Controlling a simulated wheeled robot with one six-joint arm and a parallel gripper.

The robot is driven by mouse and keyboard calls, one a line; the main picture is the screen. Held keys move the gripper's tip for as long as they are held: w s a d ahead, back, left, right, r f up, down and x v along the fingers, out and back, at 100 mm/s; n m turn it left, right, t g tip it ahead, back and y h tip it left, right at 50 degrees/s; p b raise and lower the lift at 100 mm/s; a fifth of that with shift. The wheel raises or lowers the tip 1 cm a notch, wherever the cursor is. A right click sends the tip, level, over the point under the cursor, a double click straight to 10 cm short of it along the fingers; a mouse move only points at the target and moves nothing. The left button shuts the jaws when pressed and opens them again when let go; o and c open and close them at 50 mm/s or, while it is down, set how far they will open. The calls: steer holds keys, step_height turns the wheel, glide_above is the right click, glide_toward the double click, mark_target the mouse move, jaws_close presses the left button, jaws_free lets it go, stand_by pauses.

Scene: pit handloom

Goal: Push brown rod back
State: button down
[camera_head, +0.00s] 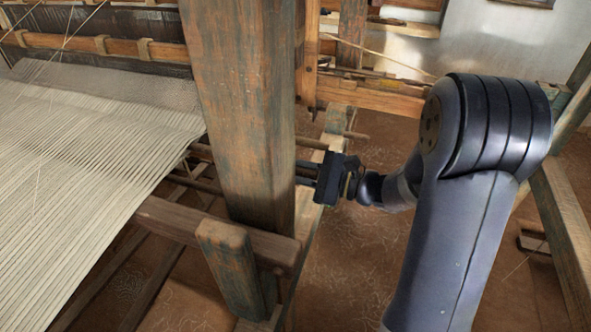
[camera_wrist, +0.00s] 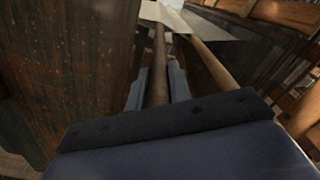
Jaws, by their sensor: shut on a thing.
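My gripper (camera_head: 306,173) reaches leftward, its fingers partly hidden behind the thick wooden post (camera_head: 240,110). In the wrist view, my gripper (camera_wrist: 156,88) has one finger on each side of the brown rod (camera_wrist: 158,62) and is shut on it. The rod runs away from the gripper toward the pale woven cloth (camera_wrist: 176,16). In the head view the post hides most of the held rod, and its end at my gripper is hard to make out.
A lighter rod (camera_wrist: 214,66) runs close to the right of the held one. White warp threads (camera_head: 90,130) stretch across the loom at left. A short post (camera_head: 232,265) and cross beam (camera_head: 170,222) stand in front. Open brown floor (camera_head: 365,250) lies between loom and arm.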

steer(key=shift+s+a+f+b, duration=0.15)
steer(key=shift+s+b, duration=0.25)
steer(key=shift+b, duration=0.15)
steer(key=c, duration=1.3)
jaws_free()
steer(key=shift+s, duration=0.1)
steer(key=shift+p, duration=0.3)
